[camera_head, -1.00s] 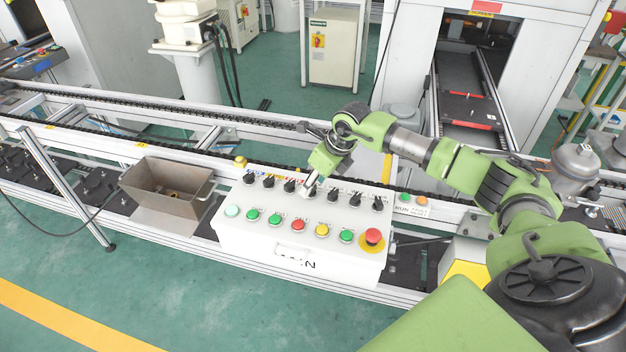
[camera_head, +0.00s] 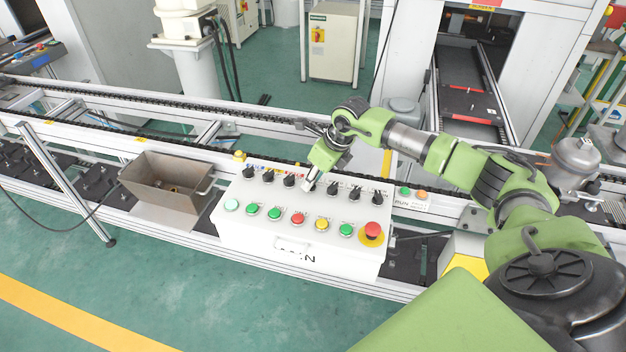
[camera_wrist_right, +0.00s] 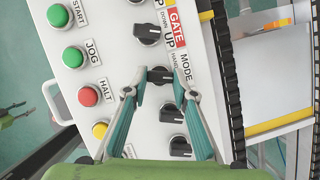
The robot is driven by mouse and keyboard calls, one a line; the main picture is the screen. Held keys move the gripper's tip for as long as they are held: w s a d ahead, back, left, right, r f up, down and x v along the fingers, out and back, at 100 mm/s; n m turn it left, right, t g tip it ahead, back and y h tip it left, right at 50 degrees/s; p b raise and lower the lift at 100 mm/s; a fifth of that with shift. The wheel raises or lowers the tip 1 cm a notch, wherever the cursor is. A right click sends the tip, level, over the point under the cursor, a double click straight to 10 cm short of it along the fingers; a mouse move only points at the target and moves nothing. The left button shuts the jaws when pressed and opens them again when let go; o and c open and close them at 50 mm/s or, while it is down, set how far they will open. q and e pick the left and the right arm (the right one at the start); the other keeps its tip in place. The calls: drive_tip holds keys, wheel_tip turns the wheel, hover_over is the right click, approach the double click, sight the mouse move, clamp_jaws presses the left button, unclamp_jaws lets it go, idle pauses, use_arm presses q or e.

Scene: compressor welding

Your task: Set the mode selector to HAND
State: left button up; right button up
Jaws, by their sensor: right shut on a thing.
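The mode selector (camera_wrist_right: 160,75) is a black knob on the white control panel (camera_head: 250,238), beside a label reading MODE and HAND. My right gripper (camera_wrist_right: 157,88) has its two fingers on either side of this knob and is shut on it. The knob's pointer direction is hard to read between the fingers. In the head view my right gripper (camera_head: 309,186) reaches down to the knob row and hides this knob. A green part with thin prongs at the wrist view's left edge may be my left gripper (camera_wrist_right: 14,107), too small to judge.
Other black knobs (camera_wrist_right: 147,33) stand close on both sides of the mode selector. A row of coloured buttons and a red emergency stop (camera_head: 372,230) lie nearer to me. A metal bin (camera_head: 150,190) is left of the panel, and a conveyor rail (camera_head: 120,103) runs behind.

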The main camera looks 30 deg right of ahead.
drive_tip(key=n+b, duration=0.2)
drive_tip(key=n+y+b, duration=0.1)
drive_tip(key=n+b, duration=0.1)
drive_tip(key=b, duration=0.1)
drive_tip(key=shift+w+d+f+g+y, duration=0.2)
drive_tip(key=shift+g+y, duration=0.1)
drive_tip(key=shift+g, duration=0.1)
drive_tip(key=shift+r+n+g+y+b, duration=0.1)
drive_tip(key=shift+n+g+y+b, duration=0.2)
drive_tip(key=shift+n+b, duration=0.65)
drive_tip(key=shift+r+n+g+y+b, duration=0.1)
drive_tip(key=shift+n+g+b, duration=0.35)
drive_tip(key=shift+n, duration=0.8)
drive_tip(key=o, duration=1.1)
drive_tip(key=shift+d, duration=0.1)
drive_tip(key=v, duration=1.2)
